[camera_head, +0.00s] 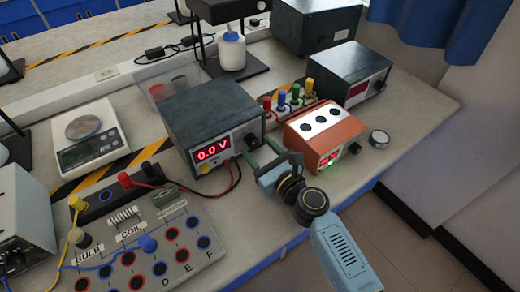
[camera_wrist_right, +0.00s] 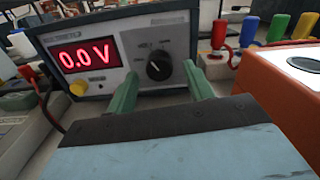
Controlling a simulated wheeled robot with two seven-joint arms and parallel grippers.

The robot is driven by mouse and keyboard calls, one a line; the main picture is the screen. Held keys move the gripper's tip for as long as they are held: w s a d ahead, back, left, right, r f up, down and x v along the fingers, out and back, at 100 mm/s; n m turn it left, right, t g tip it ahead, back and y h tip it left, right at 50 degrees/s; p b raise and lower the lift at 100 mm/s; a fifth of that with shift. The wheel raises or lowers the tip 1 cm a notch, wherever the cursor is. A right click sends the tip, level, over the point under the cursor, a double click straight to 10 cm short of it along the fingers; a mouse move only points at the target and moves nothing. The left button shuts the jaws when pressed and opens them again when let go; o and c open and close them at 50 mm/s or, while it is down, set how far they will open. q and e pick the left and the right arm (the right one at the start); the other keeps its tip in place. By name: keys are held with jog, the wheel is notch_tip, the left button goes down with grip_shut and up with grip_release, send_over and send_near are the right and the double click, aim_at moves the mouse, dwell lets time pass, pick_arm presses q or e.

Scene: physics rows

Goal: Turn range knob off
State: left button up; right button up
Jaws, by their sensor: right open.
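The range knob (camera_wrist_right: 158,66) is a round black knob on the light front panel of a dark meter box, right of its red display (camera_wrist_right: 86,56), which reads 0.0 V. It also shows in the head view (camera_head: 251,141). Printed labels around the knob are too small to read. My right gripper (camera_head: 262,150) is open just in front of the knob. In the wrist view its two green fingers (camera_wrist_right: 159,76) stand apart, one on each side of the knob's line. I cannot tell whether they touch the panel. My left gripper is not in view.
An orange box (camera_head: 324,134) stands close on the right of my gripper. Coloured plugs (camera_head: 295,94) stand behind it. A red lead (camera_head: 232,184) hangs from the meter to a circuit board (camera_head: 150,236) at left. A scale (camera_head: 90,137) lies further left.

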jog(key=shift+c, duration=0.2)
jog(key=c, duration=0.9)
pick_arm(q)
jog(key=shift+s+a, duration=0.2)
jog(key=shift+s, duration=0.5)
pick_arm(e)
jog(key=shift+c, duration=0.2)
